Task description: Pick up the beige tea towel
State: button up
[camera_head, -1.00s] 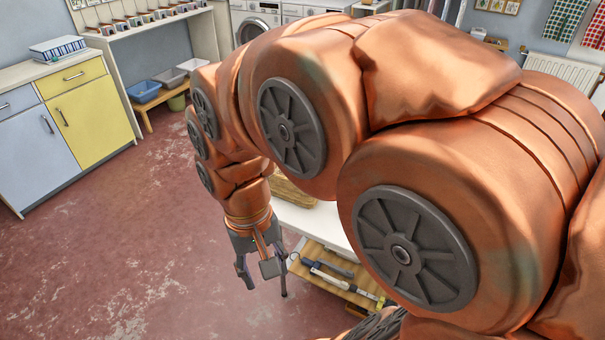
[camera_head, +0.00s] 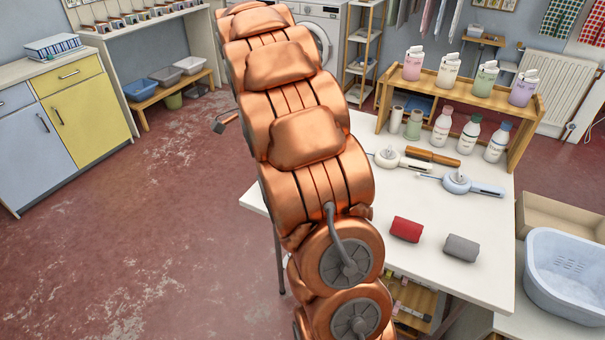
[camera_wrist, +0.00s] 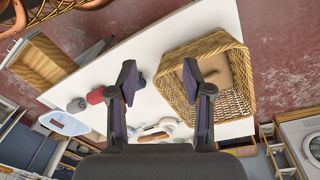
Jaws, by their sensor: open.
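A folded tan-beige cloth (camera_wrist: 214,68), which looks like the beige tea towel, lies inside a wicker basket (camera_wrist: 240,100) on the white table in the wrist view. My gripper (camera_wrist: 158,78) is open and empty, with its two dark fingers spread wide above the table. Its right finger overlaps the basket's left part in the picture; the cloth is just right of that finger, not between the fingers. In the head view my arm hides the basket and the cloth, and only a small grey piece, perhaps of my gripper, shows left of the arm.
A wooden rack (camera_head: 465,97) with several bottles stands at the back. A pale blue tub (camera_head: 565,275) is at right. Left floor is clear.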

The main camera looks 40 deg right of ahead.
jog(key=w+d+f+m, duration=0.2)
jog(key=d+f+m, duration=0.2)
jog(key=d, duration=0.3)
jog(key=w+d+f+m, duration=0.3)
jog(key=d+f+m, duration=0.1)
jog(key=d, duration=0.3)
jog(key=w+d+f+m+t, duration=0.1)
jog(key=w+d+f+m, duration=0.1)
jog(key=d+f+m, duration=0.2)
jog(key=shift+w+d+f+b, duration=0.1)
jog(key=shift+w+d+b, duration=0.1)
jog(key=shift+d, duration=0.55)
jog(key=shift+w+d+f+b, duration=0.1)
jog(key=shift+w+d+b, duration=0.05)
jog(key=shift+d, duration=0.55)
jog(key=shift+d+f, duration=0.2)
jog(key=shift+f, duration=0.55)
jog(key=shift+s+f+p, duration=0.15)
jog(key=shift+f+p, duration=0.85)
jog(key=shift+f, duration=1.05)
jog(key=shift+a+f, duration=0.15)
jog(key=shift+f, duration=1.2)
jog(key=shift+c, duration=0.4)
grip_shut()
